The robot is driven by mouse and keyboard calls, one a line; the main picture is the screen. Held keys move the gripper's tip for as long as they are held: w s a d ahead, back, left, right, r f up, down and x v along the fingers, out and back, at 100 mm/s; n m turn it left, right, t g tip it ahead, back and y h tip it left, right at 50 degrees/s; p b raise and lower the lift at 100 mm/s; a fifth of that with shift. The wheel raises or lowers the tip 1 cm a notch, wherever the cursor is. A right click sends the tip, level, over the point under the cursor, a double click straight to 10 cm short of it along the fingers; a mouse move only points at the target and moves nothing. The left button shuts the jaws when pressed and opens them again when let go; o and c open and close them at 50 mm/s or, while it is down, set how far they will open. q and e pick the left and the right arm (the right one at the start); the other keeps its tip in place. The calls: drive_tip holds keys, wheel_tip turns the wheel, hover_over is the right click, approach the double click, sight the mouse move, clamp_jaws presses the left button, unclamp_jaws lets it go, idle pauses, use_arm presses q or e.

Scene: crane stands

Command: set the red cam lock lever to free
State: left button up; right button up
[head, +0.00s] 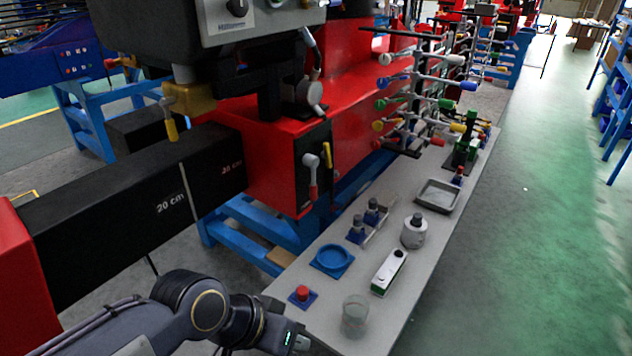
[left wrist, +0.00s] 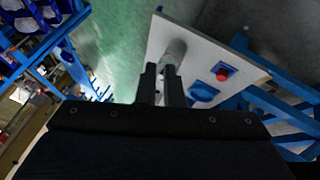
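The red-handled lever (head: 313,188) hangs from a pale pivot on a black plate (head: 318,150) on the front of the red machine. Its handle points about straight down. A yellow-handled lever (head: 327,160) sits on the same plate, just to its right. My left gripper (head: 302,343) is low in the head view, beside the table's near end, well below and apart from the red lever. In the left wrist view its two dark fingers (left wrist: 160,72) stand a little apart with nothing seen held between them. The red lever does not show there. My right gripper is not in view.
A grey table (head: 330,318) holds a clear glass (head: 355,315), a red button on a blue base (head: 302,295), a blue round dish (head: 332,260) and a grey tray (head: 438,196). Racks of coloured levers (head: 415,95) stand behind. A black beam (head: 130,205) juts out left.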

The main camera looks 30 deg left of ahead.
sight(315, 189)
use_arm(q)
drive_tip(key=o, duration=0.7)
drive_tip(key=a+f+m+g+y, duration=0.1)
drive_tip(key=a, duration=0.1)
drive_tip(key=a+f+m+g+y, duration=0.1)
drive_tip(key=w+a+f+m+y, duration=0.1)
drive_tip(key=a+m, duration=0.1)
drive_tip(key=shift+w+a+f+g+b, duration=0.1)
drive_tip(key=shift+a+f+g+b, duration=0.1)
drive_tip(key=shift+a+g+b, duration=0.2)
drive_tip(key=w+a+m+g+y+b, duration=0.1)
drive_tip(key=w+a+m+g+y, duration=0.1)
drive_tip(key=w+a+m+y, duration=0.75)
drive_tip(key=w+d+r+m+t+y+b, duration=0.1)
drive_tip(key=w+m+t+y, duration=0.2)
drive_tip(key=w+m+t, duration=0.55)
drive_tip(key=w+d+m+t+y, duration=0.25)
drive_tip(key=w+m, duration=0.25)
drive_tip(key=w, duration=0.8)
drive_tip(key=shift+g, duration=0.4)
drive_tip(key=x, duration=0.4)
drive_tip(key=p+x, duration=0.1)
drive_tip(key=x, duration=0.3)
drive_tip(key=shift+a+r, duration=0.2)
clamp_jaws()
